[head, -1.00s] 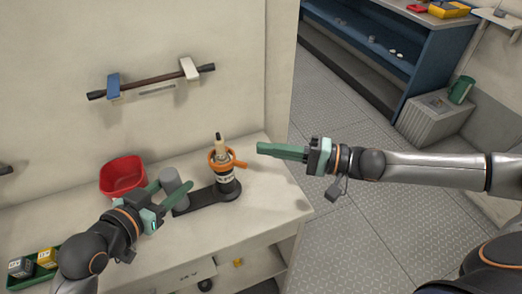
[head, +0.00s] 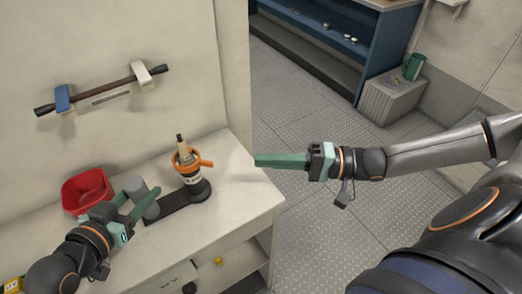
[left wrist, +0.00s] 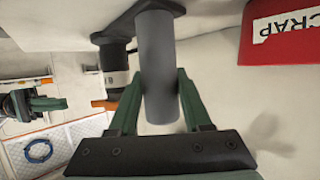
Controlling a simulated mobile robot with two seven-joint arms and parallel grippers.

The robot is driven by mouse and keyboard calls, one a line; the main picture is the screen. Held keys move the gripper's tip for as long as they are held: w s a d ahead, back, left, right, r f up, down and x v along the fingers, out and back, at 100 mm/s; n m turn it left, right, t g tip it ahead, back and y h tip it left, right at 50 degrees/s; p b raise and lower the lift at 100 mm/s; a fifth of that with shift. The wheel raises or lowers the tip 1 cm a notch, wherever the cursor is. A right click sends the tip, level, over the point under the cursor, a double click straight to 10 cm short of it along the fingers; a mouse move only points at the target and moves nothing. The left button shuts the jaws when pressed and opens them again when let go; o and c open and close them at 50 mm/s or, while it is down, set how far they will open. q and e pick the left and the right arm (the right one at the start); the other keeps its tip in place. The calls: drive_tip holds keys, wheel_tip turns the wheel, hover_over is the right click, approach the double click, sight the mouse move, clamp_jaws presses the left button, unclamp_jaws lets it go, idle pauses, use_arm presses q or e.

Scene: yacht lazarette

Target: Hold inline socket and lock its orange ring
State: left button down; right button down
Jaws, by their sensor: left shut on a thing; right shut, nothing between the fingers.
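The inline socket (head: 194,178) stands upright on one end of a black base plate (head: 172,209) on the bench. An orange ring (head: 182,159) with a side lever pointing right sits around its top, and a pale plug with a dark cable end rises from it. A grey post (head: 149,205) stands at the plate's other end. My left gripper (head: 141,193) is shut on this grey post; in the left wrist view the fingers hold the post (left wrist: 156,60) from both sides. My right gripper (head: 257,160) is shut and empty, right of the ring's lever and apart from it.
A red bin (head: 88,190) stands behind my left gripper; its label reads SCRAP in the left wrist view (left wrist: 290,50). A rod on two clips (head: 105,90) is on the wall. The bench top (head: 240,195) is clear right of the socket, up to its edge.

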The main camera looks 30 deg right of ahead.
use_arm(q)
drive_tip(key=shift+c, duration=1.3)
unclamp_jaws()
